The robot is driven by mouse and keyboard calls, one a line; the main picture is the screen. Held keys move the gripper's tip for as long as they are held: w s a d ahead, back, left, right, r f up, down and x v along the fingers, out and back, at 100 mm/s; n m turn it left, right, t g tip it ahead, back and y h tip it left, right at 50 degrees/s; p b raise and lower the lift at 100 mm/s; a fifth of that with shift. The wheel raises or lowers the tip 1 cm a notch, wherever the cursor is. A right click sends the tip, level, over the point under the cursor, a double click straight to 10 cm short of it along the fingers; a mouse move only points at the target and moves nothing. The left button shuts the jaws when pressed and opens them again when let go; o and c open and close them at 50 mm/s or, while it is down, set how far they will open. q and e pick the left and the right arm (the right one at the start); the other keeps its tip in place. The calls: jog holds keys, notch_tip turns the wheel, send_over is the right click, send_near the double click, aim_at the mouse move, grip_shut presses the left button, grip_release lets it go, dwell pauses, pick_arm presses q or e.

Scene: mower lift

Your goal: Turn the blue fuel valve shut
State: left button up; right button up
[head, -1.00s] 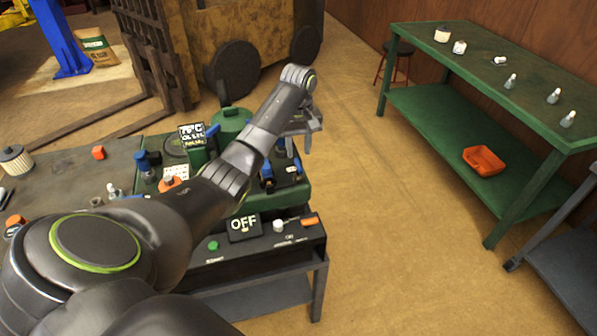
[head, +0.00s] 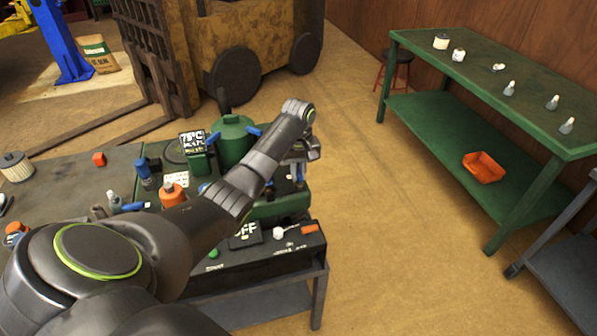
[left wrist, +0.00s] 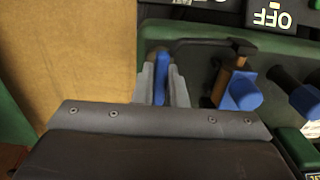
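A blue lever (left wrist: 161,78), which looks like the fuel valve handle, stands upright between the grey fingers of my left gripper (left wrist: 161,88) in the left wrist view. The fingers lie close along both of its sides and appear to hold it. The lever is at the edge of the green machine body (left wrist: 200,60). In the head view my left gripper (head: 300,172) is at the right end of the machine, and my arm hides much of that area. My right gripper is not in view.
A blue knob on a brass stem (left wrist: 240,92) is close right of the fingers in the wrist view. A green tank (head: 233,140) and an OFF sign (head: 246,231) are near my arm. A green shelf table (head: 480,80) stands right, with clear floor between.

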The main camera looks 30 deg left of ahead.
pick_arm(q)
grip_shut()
jog(key=shift+r+m+p, duration=0.25)
jog(key=shift+m+p, duration=0.55)
jog(key=shift+p, duration=0.35)
jog(key=m+p, duration=0.2)
jog(key=shift+p, duration=0.3)
jog(key=m+p, duration=0.2)
jog(key=m, duration=0.2)
jog(key=m+p, duration=0.2)
jog(key=m, duration=0.2)
jog(key=shift+f+m, duration=0.1)
jog(key=shift+m, duration=0.2)
jog(key=m+p, duration=0.1)
jog(key=m, duration=0.2)
jog(key=shift+m+p, duration=0.3)
jog(key=shift+m, duration=1.3)
jog(key=o, duration=0.7)
grip_release()
jog(key=shift+f, duration=0.1)
